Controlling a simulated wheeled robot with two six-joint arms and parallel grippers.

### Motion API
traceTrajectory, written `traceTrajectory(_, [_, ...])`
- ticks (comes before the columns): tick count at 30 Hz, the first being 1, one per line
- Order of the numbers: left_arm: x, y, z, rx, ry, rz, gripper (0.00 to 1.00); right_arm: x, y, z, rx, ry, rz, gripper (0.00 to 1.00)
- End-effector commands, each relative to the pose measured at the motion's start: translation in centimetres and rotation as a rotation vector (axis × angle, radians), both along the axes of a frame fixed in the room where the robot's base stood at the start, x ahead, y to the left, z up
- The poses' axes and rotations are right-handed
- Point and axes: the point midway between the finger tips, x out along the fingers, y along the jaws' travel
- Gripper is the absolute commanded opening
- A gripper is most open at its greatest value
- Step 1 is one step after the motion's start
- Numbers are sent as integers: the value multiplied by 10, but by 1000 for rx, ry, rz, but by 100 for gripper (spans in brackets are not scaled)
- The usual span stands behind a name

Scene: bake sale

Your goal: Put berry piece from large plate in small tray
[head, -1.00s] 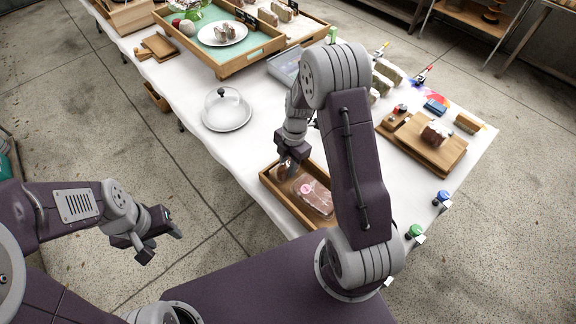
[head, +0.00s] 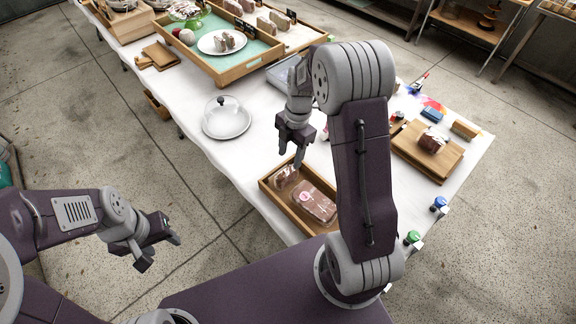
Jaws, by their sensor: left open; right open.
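The large plate (head: 207,47) is white and lies in the green-lined tray at the back. Cake pieces (head: 227,41) stand on it; which one is berry I cannot tell. The small wooden tray (head: 271,188) is at the near edge of the table. It holds a brown slice (head: 285,174) at its left end and a wrapped brown loaf (head: 314,202) with a pink label. My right gripper (head: 291,158) is open and empty, just above the small tray's back left end. My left gripper (head: 160,251) is open and empty over the floor, off the table.
A glass dome on a white plate (head: 227,128) stands left of my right gripper. A large wooden tray (head: 226,73) fills the back. A cutting board with a cake (head: 431,141) is at the right.

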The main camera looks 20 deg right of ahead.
Motion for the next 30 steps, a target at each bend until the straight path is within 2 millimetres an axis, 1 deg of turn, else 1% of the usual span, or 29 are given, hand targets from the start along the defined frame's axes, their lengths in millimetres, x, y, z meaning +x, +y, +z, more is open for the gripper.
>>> traceTrajectory(1, [0, 0, 2, 0, 0, 0, 49, 1, -2, 10, -1, -3, 0, 49])
traceTrajectory(4, [0, 0, 3, 0, 0, 0, 49, 1, -3, 22, 0, 0, 1, 49])
traceTrajectory(6, [0, 0, 4, 0, 0, 0, 49, 1, -4, 26, 0, 0, 1, 49])
traceTrajectory(10, [0, 0, 4, 0, 0, 0, 49, 0, -4, 28, -1, 2, -4, 49])
traceTrajectory(11, [0, 0, 4, 0, 0, 0, 49, 0, -3, 28, -3, 3, -20, 49])
traceTrajectory(13, [0, 0, 4, 0, 0, 0, 49, -7, 0, 28, -16, 12, -115, 49])
traceTrajectory(14, [0, 0, 4, 0, 0, 0, 49, -12, 2, 29, -27, 16, -189, 49])
traceTrajectory(17, [0, 0, 4, 0, 0, 0, 49, -36, 12, 29, -66, 31, -545, 49])
traceTrajectory(18, [0, 0, 3, 0, 0, 0, 49, -47, 16, 29, -78, 33, -715, 49])
traceTrajectory(20, [0, 0, 3, 0, 0, 0, 49, -65, 21, 28, -88, 36, -967, 49])
traceTrajectory(21, [0, 0, 3, 0, 0, 0, 49, -76, 24, 27, -90, 36, -1128, 49])
traceTrajectory(24, [0, 0, 3, 0, 0, 0, 49, -102, 30, 24, -75, 37, -1480, 49])
traceTrajectory(27, [0, 0, 3, 0, 0, 0, 49, -120, 33, 21, -52, 43, -1734, 49])
traceTrajectory(30, [0, 0, 3, 0, 0, 0, 49, -130, 35, 18, -35, 48, -1876, 49])
